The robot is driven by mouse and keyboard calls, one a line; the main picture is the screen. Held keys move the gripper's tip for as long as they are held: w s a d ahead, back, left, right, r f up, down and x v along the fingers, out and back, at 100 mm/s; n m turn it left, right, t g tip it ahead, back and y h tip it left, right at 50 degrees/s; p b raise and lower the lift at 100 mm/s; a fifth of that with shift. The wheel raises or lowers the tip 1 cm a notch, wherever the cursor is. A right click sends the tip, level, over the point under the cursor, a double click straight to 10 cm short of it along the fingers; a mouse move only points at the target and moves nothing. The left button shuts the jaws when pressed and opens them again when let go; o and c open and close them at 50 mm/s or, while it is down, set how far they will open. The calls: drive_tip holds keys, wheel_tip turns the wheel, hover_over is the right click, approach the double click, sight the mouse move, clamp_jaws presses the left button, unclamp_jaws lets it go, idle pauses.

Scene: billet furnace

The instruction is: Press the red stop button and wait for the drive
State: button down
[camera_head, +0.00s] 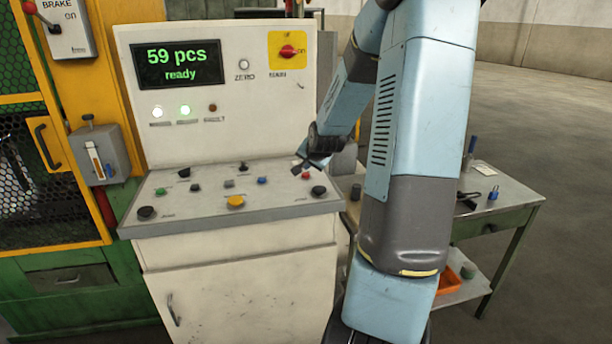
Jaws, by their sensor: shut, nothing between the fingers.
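A small red button (306,176) sits on the right part of the sloped control panel (280,205). My gripper (301,167) is shut and empty, with its fingers pointing down just above and beside this red button. I cannot tell whether the fingertips touch it. No label on the button can be read. The display (179,63) on the upright panel reads "59 pcs ready" in green. Below it, two lamps (185,110) glow whitish and a reddish lamp (213,107) looks dark.
Other controls crowd the panel: a blue button (262,181), a yellow button (235,202), a green button (160,191) and several dark knobs. A side table (500,196) stands right; a yellow-framed mesh guard (40,170) stands left.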

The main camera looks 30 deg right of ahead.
sight(307, 175)
drive_tip(key=shift+f, duration=0.75)
idle(0.9)
idle(0.4)
drive_tip(key=shift+r, duration=0.8)
drive_tip(key=shift+r, duration=0.1)
drive_tip(key=shift+r, duration=2.45)
